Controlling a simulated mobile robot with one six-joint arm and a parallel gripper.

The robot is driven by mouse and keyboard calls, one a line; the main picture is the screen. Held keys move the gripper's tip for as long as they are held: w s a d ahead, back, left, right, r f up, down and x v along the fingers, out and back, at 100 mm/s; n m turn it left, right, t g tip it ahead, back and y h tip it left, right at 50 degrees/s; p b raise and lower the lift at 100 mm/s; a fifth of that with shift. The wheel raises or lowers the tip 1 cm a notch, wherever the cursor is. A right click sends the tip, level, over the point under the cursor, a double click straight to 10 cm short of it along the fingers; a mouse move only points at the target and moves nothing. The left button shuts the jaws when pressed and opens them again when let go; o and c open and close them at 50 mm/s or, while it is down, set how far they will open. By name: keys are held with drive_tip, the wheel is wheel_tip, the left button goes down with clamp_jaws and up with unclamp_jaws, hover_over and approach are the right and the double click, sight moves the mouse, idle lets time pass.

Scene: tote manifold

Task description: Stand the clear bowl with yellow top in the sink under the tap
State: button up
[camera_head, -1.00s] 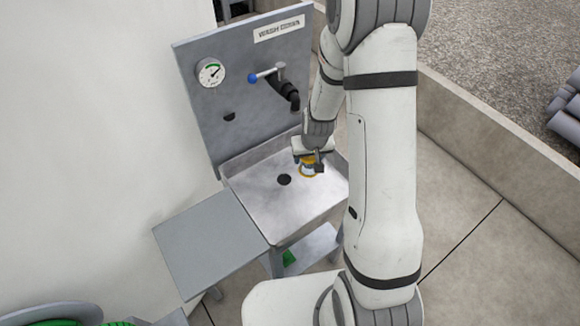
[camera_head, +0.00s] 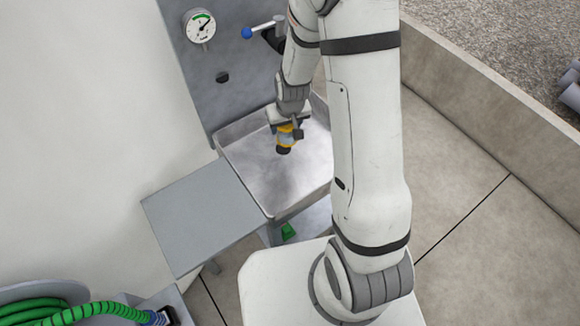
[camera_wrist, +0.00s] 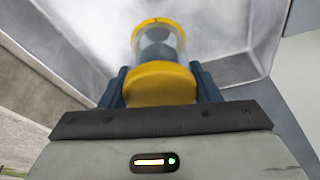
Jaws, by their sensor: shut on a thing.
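The clear bowl with yellow top (camera_wrist: 158,46) is held between the dark fingers of my gripper (camera_wrist: 158,82) in the wrist view. One yellow end is near the palm; the see-through body and a yellow rim lie beyond. In the head view my gripper (camera_head: 290,124) is over the sink (camera_head: 252,185), with the bowl (camera_head: 287,134) below it as a small yellow shape. I cannot tell whether the bowl touches the sink floor. The tap (camera_head: 262,30), with a blue-ended lever, is on the back panel; its spout is partly hidden by my arm.
A grey side board (camera_head: 200,215) adjoins the sink at the left. A pressure gauge (camera_head: 201,26) is on the back panel. A green hose (camera_head: 70,312) is coiled at the lower left. A low concrete wall (camera_head: 480,90) runs along the right.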

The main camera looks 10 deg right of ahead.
drive_tip(key=s+a+f+n+b, duration=0.1)
drive_tip(key=a+f+b, duration=0.2)
drive_tip(key=b, duration=0.1)
drive_tip(key=s+a+f+n+b, duration=0.1)
drive_tip(key=a+f+b, duration=0.2)
drive_tip(key=f+b, duration=0.1)
drive_tip(key=s+a+f+n+b, duration=0.1)
drive_tip(key=a+f+b, duration=0.2)
drive_tip(key=b, duration=0.3)
drive_tip(key=shift+a+f+y, duration=0.4)
drive_tip(key=shift+f, duration=0.3)
drive_tip(key=w+d, duration=0.6)
drive_tip(key=d, duration=0.1)
drive_tip(key=w+d, duration=0.3)
drive_tip(key=d, duration=0.1)
drive_tip(key=shift+d+r, duration=0.1)
drive_tip(key=shift+d, duration=0.1)
drive_tip(key=shift+w+d+p, duration=0.3)
drive_tip(key=shift+w+d, duration=0.5)
drive_tip(key=shift+d, duration=0.25)
drive_tip(key=shift+w+d+f, duration=0.2)
drive_tip(key=shift+d+f, duration=0.05)
drive_tip(key=shift+f, duration=0.5)
drive_tip(key=shift+f, duration=0.2)
drive_tip(key=o, duration=1.1)
drive_tip(key=shift+o, duration=0.2)
drive_tip(key=shift+r, duration=0.15)
